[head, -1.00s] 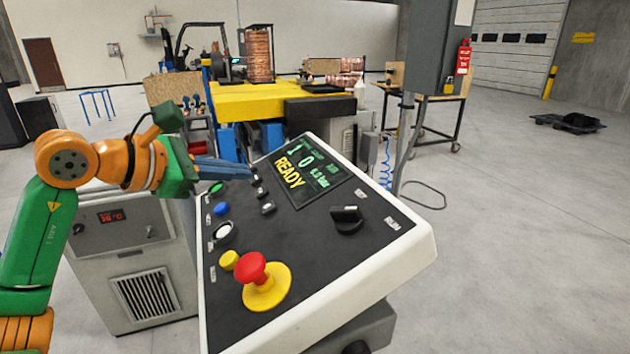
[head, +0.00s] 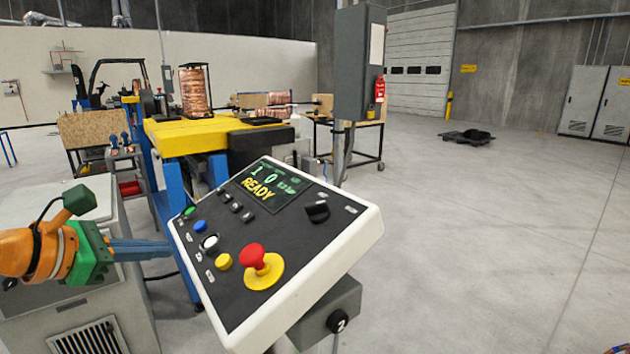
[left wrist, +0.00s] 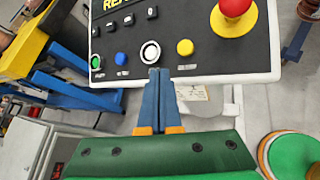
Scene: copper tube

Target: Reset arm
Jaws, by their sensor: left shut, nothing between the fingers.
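My left gripper (head: 168,250) comes in from the left in the head view, at the left edge of the control panel (head: 352,236). Its blue fingers are shut with nothing between them. In the left wrist view the fingertips (left wrist: 159,72) point at the panel's edge near the white button (left wrist: 150,52); I cannot tell whether they touch it. The panel's screen (head: 268,187) reads READY. A red mushroom button (head: 254,256) on a yellow base and a black selector knob (head: 317,211) are on the panel. My right gripper is not in view.
A yellow-topped bench (head: 185,135) with blue legs stands behind the panel, with a copper coil (head: 195,90) on it. A grey cabinet (head: 100,300) stands at lower left. A grey box on a post (head: 358,60) stands behind. The floor at right is open.

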